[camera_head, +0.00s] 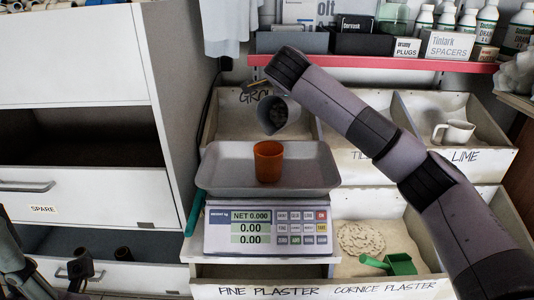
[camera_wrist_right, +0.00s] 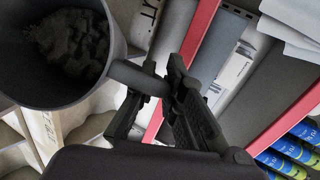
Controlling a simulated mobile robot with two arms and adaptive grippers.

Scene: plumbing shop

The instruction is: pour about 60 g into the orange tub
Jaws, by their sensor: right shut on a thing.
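The orange tub (camera_head: 268,162) stands upright on the pan of the bench scale (camera_head: 213,176), whose display reads NET 0.000. My right gripper (camera_wrist_right: 168,95) is shut on the handle of a grey jug (camera_wrist_right: 113,20), which holds dark grey, lumpy material (camera_wrist_right: 72,40). In the head view the jug (camera_head: 292,118) hangs above and behind the tub, apart from it, tilted with its mouth partly toward me. No falling material shows. The tub's inside is too small to judge. My left gripper (camera_head: 80,268) is low at the left edge; its jaws are unclear.
Labelled bins surround the scale; a beige jug (camera_head: 455,132) stands in the right one. A green scoop (camera_head: 400,264) lies in the cornice plaster bin. A red-edged shelf (camera_head: 400,62) with boxes and bottles runs behind my right arm. White drawers (camera_head: 90,185) stand left.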

